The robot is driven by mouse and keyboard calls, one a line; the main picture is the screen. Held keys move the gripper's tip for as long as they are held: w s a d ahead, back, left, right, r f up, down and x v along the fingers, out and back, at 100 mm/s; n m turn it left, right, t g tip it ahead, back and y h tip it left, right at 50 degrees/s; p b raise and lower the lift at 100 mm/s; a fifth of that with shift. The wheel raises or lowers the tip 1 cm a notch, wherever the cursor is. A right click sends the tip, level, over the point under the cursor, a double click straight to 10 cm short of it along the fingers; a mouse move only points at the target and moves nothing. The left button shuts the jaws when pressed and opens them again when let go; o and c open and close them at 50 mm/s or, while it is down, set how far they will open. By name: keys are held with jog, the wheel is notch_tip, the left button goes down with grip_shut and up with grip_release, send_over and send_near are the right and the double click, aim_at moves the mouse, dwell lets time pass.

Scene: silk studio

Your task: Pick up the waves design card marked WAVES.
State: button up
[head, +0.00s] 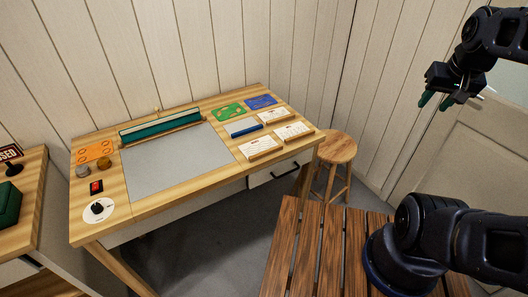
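A blue card (261,102) lies flat at the back right of the wooden desk (150,203). Its marking is too small to read, so I cannot confirm that it says WAVES. A green card (229,111) lies just left of it, and an orange card (93,152) lies at the far left of the desk. My gripper (436,101) hangs at the upper right, well above and to the right of the desk, far from all the cards. Its green-tipped fingers are apart with nothing visible between them.
White blocks with small print (264,147) and a blue-and-white block (243,127) sit in front of the cards. A round stool (337,148) stands right of the desk. Space above the desk is clear.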

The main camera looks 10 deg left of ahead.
jog(key=w+a+f+m+g, duration=0.2)
jog(key=w+a+m, duration=0.1)
jog(key=w+a, duration=0.65)
jog(key=m+g, duration=0.2)
jog(key=m, duration=0.4)
send_over(265, 152)
jog(key=f, duration=2.5)
jog(key=shift+w+a+f, duration=0.2)
jog(key=shift+a+f, duration=0.05)
jog(key=shift+f, duration=0.15)
jog(key=shift+s+d+f, duration=0.1)
jog(key=shift+f, duration=1.25)
jog(key=shift+s+d+f, duration=0.1)
jog(key=shift+f, duration=1.2)
grip_shut()
